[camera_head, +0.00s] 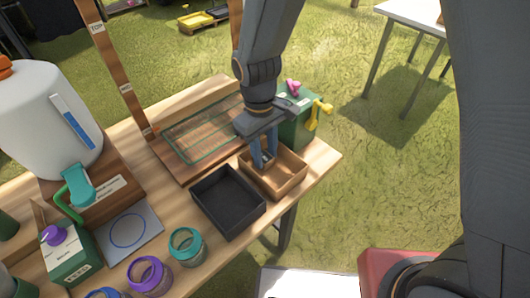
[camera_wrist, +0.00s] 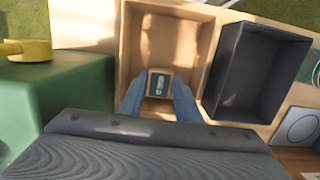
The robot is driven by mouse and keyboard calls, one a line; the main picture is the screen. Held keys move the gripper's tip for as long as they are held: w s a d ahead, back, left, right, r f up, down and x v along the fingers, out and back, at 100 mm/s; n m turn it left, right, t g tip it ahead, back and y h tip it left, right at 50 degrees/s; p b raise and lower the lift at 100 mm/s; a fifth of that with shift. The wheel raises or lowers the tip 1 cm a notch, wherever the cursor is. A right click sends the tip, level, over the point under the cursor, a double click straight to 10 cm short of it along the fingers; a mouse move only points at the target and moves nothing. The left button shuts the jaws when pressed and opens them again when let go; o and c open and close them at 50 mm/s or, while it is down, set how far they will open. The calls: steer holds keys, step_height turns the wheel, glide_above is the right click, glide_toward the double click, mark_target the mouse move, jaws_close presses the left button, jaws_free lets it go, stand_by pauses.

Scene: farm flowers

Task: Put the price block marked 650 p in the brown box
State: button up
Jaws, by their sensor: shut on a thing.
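The brown box (camera_head: 291,184) stands near the right end of the wooden table, and it fills the upper middle of the wrist view (camera_wrist: 206,45). My gripper (camera_head: 264,160) reaches down into or just over this box. In the wrist view my gripper (camera_wrist: 160,92) is shut on a small dark block with a pale label (camera_wrist: 160,84), the price block. The label is too small to read. The block shows against the box's inside; whether it touches the floor of the box I cannot tell.
A black tray (camera_head: 229,203) stands just beside the brown box. A green container with a yellow tap (camera_head: 298,128) is close on the other side. A wire basket (camera_head: 200,134) lies behind. Jars (camera_head: 186,248), a green carton (camera_head: 68,258) and a white dispenser (camera_head: 50,120) stand farther left.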

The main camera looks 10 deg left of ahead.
steer(key=shift+f, duration=0.3)
steer(key=o, duration=1)
steer(key=r, duration=0.4)
steer(key=r+b, duration=0.1)
steer(key=r, duration=0.3)
steer(key=w+a+r+b, duration=0.1)
steer(key=r, duration=0.3)
steer(key=shift+r, duration=0.2)
steer(key=shift+s+d, duration=0.1)
steer(key=shift+s, duration=0.05)
